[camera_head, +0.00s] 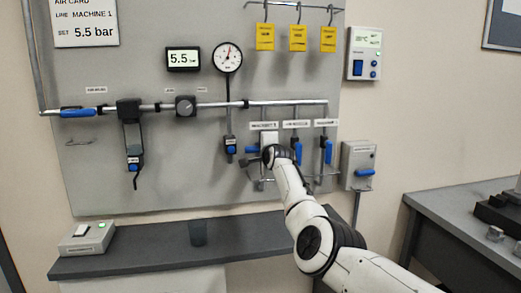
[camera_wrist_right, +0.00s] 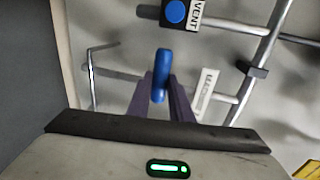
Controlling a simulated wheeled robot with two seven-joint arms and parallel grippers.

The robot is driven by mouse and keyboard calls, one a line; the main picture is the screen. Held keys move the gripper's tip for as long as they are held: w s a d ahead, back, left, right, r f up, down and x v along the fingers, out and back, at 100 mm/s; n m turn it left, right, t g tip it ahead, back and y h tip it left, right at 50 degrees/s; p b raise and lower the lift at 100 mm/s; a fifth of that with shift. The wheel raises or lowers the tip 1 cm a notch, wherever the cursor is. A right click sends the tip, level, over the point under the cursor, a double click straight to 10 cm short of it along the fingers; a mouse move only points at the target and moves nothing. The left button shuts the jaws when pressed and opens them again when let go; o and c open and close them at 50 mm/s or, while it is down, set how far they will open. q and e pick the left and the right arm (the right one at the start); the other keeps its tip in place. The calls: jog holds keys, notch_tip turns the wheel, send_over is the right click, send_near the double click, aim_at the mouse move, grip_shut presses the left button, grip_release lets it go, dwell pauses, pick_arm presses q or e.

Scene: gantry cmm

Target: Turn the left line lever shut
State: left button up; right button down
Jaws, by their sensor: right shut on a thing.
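The left line lever (camera_wrist_right: 162,60) is blue and sits between the two purple fingers of my right gripper (camera_wrist_right: 161,82) in the right wrist view. The gripper is shut on it. In the head view, my right gripper (camera_head: 270,156) is at the left of the three line drops and hides part of that valve. A blue part of the lever (camera_head: 252,149) shows just left of the gripper, lying roughly sideways. The middle blue lever (camera_head: 298,153) and right blue lever (camera_head: 328,152) hang down. My left gripper is in neither view.
The blue VENT button (camera_wrist_right: 175,12) is close beyond the fingers. A bent metal rod (camera_wrist_right: 90,75) stands to their left. A grey box with a blue handle (camera_head: 362,172) is on the wall at right. A dark shelf (camera_head: 150,262) runs below the panel.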

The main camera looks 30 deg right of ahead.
jog(key=shift+d, duration=0.1)
jog(key=c, duration=1.6)
grip_release()
jog(key=shift+s, duration=0.1)
jog(key=shift+b+v, duration=0.8)
jog(key=shift+v, duration=4.35)
jog(key=shift+r, duration=0.1)
